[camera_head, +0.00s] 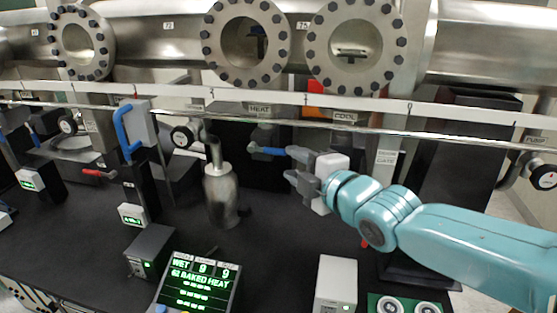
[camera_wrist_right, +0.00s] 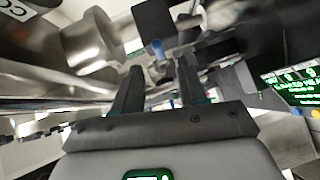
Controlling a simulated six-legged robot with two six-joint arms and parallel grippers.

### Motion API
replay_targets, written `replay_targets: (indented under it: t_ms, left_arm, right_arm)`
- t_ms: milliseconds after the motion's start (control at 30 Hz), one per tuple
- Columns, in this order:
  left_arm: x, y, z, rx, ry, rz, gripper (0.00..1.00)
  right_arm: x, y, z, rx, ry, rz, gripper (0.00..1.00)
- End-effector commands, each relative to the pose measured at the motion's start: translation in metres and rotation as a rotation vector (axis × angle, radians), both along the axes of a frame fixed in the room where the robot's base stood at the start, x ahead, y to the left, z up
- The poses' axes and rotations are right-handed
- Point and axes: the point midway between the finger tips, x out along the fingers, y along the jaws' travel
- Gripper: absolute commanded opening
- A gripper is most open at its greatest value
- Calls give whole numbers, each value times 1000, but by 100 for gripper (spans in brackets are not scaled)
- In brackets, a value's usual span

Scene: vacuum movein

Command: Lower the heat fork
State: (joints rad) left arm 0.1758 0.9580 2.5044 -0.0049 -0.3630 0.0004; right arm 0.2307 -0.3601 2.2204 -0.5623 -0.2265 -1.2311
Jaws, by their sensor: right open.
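The heat fork shows in the head view as a blue-ended lever (camera_head: 268,150) below the HEAT label (camera_head: 260,108). It lies roughly level, in front of a dark housing. My right gripper (camera_head: 291,163) comes in from the right, with its fingertips close to the right end of the blue handle. In the right wrist view the right gripper's two dark fingers (camera_wrist_right: 156,82) are spread apart with nothing between them. A small blue part (camera_wrist_right: 155,49) shows just beyond and between the fingertips. I cannot tell whether they touch it. My left gripper is not in view.
A metal rail (camera_head: 330,127) runs across above the work area. A metal flask (camera_head: 221,194) stands on the black table left of the gripper. A green-lit display (camera_head: 200,285) and a white box (camera_head: 336,283) stand in front. A COOL label (camera_head: 345,117) hangs to the right.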

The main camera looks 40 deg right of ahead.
Motion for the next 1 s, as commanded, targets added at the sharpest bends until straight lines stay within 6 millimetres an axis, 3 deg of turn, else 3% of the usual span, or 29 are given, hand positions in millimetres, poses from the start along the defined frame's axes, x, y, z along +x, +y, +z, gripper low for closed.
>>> replay_targets:
  t_ms: [100,300,667,700,800,833,1000]
  left_arm:
    - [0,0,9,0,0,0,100]
    - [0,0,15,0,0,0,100]
    - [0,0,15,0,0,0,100]
    - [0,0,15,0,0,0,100]
    - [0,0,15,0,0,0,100]
    - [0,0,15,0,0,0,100]
    - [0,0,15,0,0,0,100]
  right_arm:
    - [27,-1,-1,1,4,1,41]
    - [55,-4,-5,-1,2,0,41]
    - [64,-5,-7,-1,-1,-1,41]
    - [64,-5,-7,-1,-1,-1,38]
    - [64,-5,-7,-1,-1,-1,5]
    - [64,-5,-7,-1,-1,-1,0]
    - [63,-4,-7,-1,-1,0,0]
